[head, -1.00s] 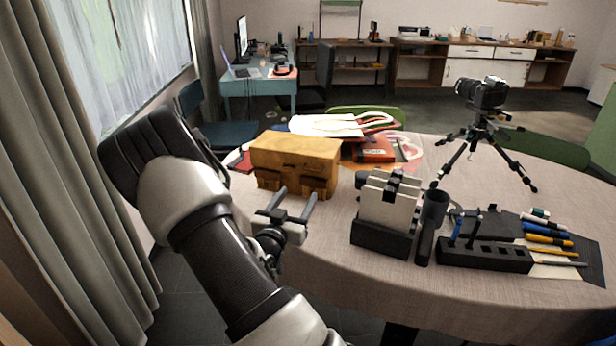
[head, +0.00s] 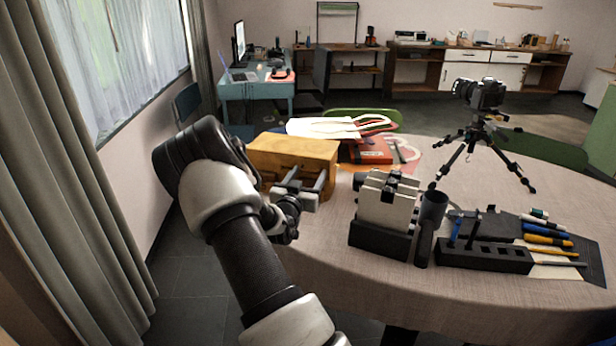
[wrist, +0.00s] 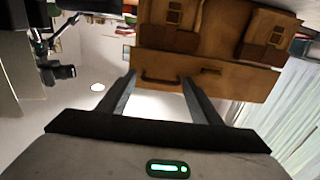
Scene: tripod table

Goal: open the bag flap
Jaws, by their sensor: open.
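The tan-yellow bag (head: 290,150) stands upright on the left part of the table. My arm and gripper hide much of its front in the head view. My gripper (head: 307,176) is open and empty, in front of the bag's right part. A thin dark handle (wrist: 160,80) on the bag shows between the open fingers (wrist: 159,76). I cannot tell whether the fingers touch the bag. The flap looks closed.
A camera on a tripod (head: 482,135) is farther right. The table's front edge is clear.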

